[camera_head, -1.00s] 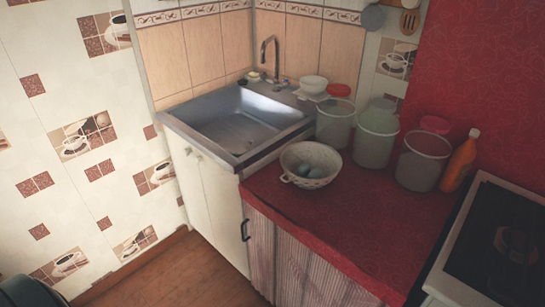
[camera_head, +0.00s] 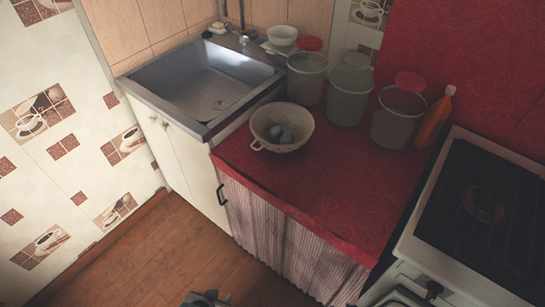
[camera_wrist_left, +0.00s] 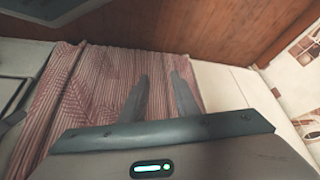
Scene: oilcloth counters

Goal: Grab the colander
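The colander (camera_head: 282,140) is a pale, round bowl with side handles. It stands upright on the red counter and holds several bluish-grey egg-like objects. My left gripper (camera_head: 207,298) shows only in part at the bottom edge of the head view, well below and apart from the colander. In the left wrist view my left gripper (camera_wrist_left: 161,82) has its two fingers apart with nothing between them, in front of the striped curtain. The colander is not in that view. A grey shape at the lower right of the head view may be my right gripper, but its fingers are unclear.
Lidded containers (camera_head: 346,92) and an orange bottle (camera_head: 434,122) stand behind the colander. The sink (camera_head: 205,85) is at its left, the stove (camera_head: 480,215) at the right. The red counter (camera_head: 330,190) is clear in front. A striped curtain (camera_head: 280,240) hangs below.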

